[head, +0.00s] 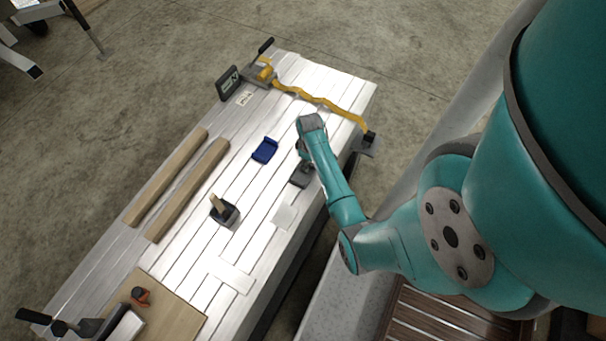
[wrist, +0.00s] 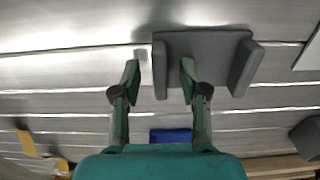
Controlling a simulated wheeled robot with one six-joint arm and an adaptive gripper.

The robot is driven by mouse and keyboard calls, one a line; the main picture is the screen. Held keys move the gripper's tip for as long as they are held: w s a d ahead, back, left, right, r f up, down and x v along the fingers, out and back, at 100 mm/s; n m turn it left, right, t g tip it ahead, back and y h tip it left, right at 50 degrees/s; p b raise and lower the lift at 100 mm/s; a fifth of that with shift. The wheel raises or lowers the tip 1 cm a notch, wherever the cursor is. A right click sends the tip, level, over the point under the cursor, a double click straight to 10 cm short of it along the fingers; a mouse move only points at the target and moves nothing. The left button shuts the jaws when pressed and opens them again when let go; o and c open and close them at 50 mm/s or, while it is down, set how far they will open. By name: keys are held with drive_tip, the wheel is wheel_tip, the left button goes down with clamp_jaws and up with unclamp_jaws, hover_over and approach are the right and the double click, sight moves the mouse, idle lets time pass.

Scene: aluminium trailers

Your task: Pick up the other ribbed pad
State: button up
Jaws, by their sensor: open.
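A dark grey pad (head: 301,176) lies on the slatted aluminium bed (head: 262,204), near its right edge. In the wrist view the grey pad (wrist: 210,48) shows as a flat plate with a raised lip at each end. A blue pad (head: 265,150) lies to its upper left on the bed; in the wrist view it (wrist: 171,135) is partly hidden behind my gripper's body. I cannot make out ribs on either. My gripper (wrist: 160,72) is open, with the grey pad's left lip between its fingertips in the picture. I cannot tell whether they touch.
A black block with a wooden handle (head: 222,211) stands left of my gripper. Two wooden bars (head: 188,190) lie along the left edge. A yellow strap (head: 320,100) and a dark display box (head: 228,83) are at the far end. A wooden board (head: 165,310) lies at the near end.

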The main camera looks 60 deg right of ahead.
clamp_jaws()
drive_tip(key=shift+r, duration=0.1)
